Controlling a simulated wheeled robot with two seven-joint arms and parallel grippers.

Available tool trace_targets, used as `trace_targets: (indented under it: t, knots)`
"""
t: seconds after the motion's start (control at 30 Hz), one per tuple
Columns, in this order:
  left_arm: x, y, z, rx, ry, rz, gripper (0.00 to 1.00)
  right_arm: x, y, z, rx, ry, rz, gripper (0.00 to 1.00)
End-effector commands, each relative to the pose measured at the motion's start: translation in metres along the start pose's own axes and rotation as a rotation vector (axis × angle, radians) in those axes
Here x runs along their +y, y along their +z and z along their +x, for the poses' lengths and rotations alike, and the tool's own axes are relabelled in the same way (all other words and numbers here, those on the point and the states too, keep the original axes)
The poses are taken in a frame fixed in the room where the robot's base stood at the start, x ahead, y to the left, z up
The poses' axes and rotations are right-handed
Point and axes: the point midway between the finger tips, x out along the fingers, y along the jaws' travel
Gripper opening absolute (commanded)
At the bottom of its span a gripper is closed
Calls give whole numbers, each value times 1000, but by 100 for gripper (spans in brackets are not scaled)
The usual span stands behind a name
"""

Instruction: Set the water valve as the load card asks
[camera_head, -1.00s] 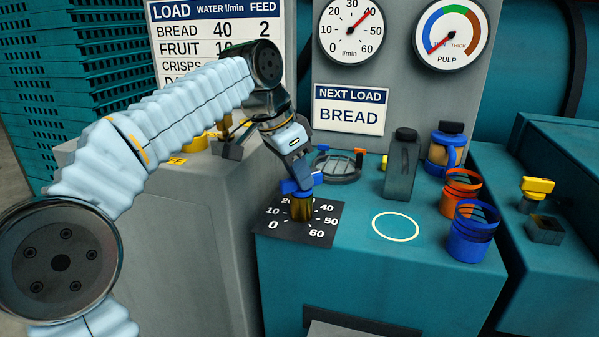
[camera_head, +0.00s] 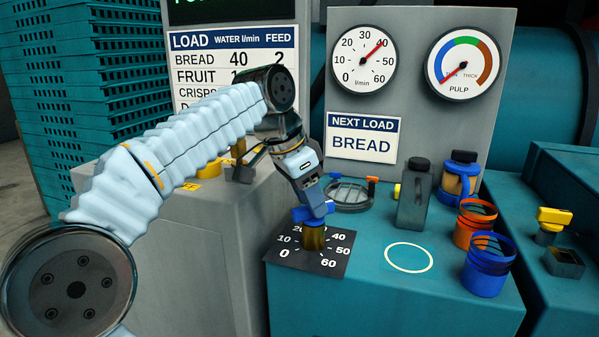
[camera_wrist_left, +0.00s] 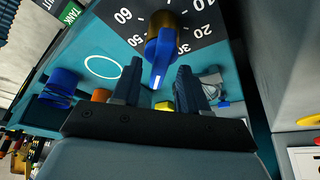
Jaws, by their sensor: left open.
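The water valve is a blue knob (camera_head: 301,214) on a brass stem (camera_head: 313,237), on a black dial plate (camera_head: 335,262) marked 0 to 60. My left gripper (camera_head: 313,205) comes down on the knob from above. In the left wrist view its open fingers (camera_wrist_left: 158,82) stand either side of the knob's handle (camera_wrist_left: 160,62), with visible gaps. The handle's white line shows between them. The load card (camera_head: 361,137) reads NEXT LOAD BREAD. The load table (camera_head: 233,65) lists BREAD with water 40 and feed 2. The l/min gauge (camera_head: 364,65) needle points at about 40. My right gripper is out of view.
A grey bottle (camera_head: 414,197), a lidded jar (camera_head: 458,178), and orange (camera_head: 473,222) and blue (camera_head: 485,268) cups stand right of the valve. A white ring (camera_head: 409,258) marks bare teal top. A strainer (camera_head: 350,194) lies behind the valve. A yellow-handled part (camera_head: 552,220) is farther right.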

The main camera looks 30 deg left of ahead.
Motion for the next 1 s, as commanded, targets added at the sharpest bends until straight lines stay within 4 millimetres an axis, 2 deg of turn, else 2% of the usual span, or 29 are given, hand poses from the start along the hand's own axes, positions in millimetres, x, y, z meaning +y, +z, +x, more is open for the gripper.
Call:
trace_targets:
  t: [0.3, 0.5, 0.7, 1.0]
  knots:
    - [0, -1, -77, 6, -3, 0, 44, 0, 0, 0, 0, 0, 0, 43]
    - [0, -1, -110, 4, -2, 2, 44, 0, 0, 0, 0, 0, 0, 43]
    - [0, 0, -125, 2, -1, 1, 44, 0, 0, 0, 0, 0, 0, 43]
    - [0, 0, -128, 2, -1, 0, 44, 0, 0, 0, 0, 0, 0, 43]
